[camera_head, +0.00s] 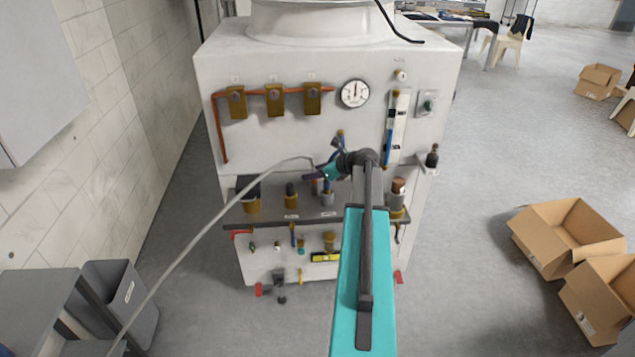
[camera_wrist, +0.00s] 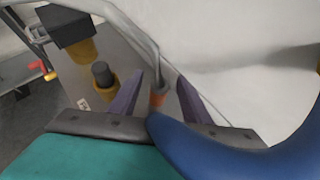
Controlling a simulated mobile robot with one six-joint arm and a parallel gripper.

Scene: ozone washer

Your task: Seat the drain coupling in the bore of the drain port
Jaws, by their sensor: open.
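My gripper (camera_head: 309,174) is over the ledge on the front of the white washer cabinet; in the wrist view its purple fingers (camera_wrist: 160,78) stand apart. Between them, farther off, shows a small orange-and-grey piece (camera_wrist: 157,98), with the grey hose passing close by; I cannot tell whether they join or whether this is the drain coupling. A dark-topped brass fitting (camera_head: 291,196) stands upright on the ledge and shows left of the fingers in the wrist view (camera_wrist: 103,78). I cannot tell which fitting is the drain port. No finger visibly touches anything.
The ledge (camera_head: 270,217) also bears a black block on brass (camera_head: 250,194), a grey-blue fitting (camera_head: 327,197) and a brown-topped one (camera_head: 397,197). The grey hose (camera_head: 200,232) sweeps in from lower left. A blue curved part (camera_wrist: 235,150) fills the wrist view's lower right. Cardboard boxes (camera_head: 570,235) lie right.

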